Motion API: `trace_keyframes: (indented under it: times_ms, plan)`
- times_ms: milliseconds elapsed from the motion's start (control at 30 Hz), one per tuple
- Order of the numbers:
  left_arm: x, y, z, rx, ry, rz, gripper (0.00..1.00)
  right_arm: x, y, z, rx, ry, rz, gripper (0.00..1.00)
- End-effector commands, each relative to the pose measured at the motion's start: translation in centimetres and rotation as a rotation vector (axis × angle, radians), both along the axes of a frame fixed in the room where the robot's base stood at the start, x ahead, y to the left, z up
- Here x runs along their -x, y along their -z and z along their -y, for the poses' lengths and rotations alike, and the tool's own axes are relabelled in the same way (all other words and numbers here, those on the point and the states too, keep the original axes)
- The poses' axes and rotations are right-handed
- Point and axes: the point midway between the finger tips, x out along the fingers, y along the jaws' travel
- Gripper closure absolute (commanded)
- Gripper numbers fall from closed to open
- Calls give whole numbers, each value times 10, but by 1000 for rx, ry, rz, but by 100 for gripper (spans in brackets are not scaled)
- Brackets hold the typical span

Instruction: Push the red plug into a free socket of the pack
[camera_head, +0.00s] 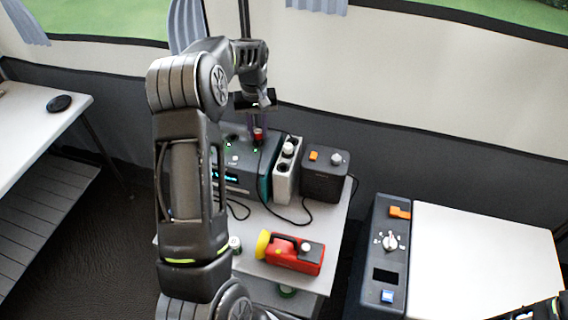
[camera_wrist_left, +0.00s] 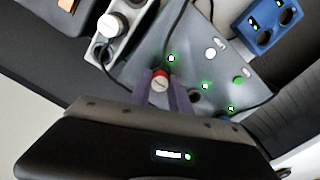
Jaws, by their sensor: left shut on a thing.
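The pack (camera_head: 238,183) is a grey and teal box with a lit display on its front, standing on the small white table. Its grey top shows in the left wrist view (camera_wrist_left: 188,42), with several green lights, a white round piece (camera_wrist_left: 210,53) and a dark round opening (camera_wrist_left: 195,96). My left gripper (camera_head: 258,127) is shut on the red plug (camera_head: 258,136), over the back right part of the pack's top. In the left wrist view the red plug (camera_wrist_left: 160,76) sits between the fingertips. I cannot tell whether its tip touches the pack.
A white socket strip (camera_head: 284,185) with a white plug and a dark box (camera_head: 326,178) stand right of the pack. A red and yellow torch-like tool (camera_head: 290,252) lies in front. A black cable (camera_head: 290,219) loops across the table.

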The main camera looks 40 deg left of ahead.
Motion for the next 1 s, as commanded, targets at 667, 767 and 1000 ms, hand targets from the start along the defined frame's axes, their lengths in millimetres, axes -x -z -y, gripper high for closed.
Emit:
trace_keyframes:
  times_ms: [667, 767, 1000]
  plan:
    - [0, 10, 0, -1, 0, 1, 100, 0, 7, 0, 0, 0, 0, 40]
    - [0, 10, 0, -1, 0, 1, 100, 0, 6, 0, 0, 0, 0, 40]
    - [0, 10, 0, -1, 0, 1, 100, 0, 7, 0, 0, 0, 0, 40]
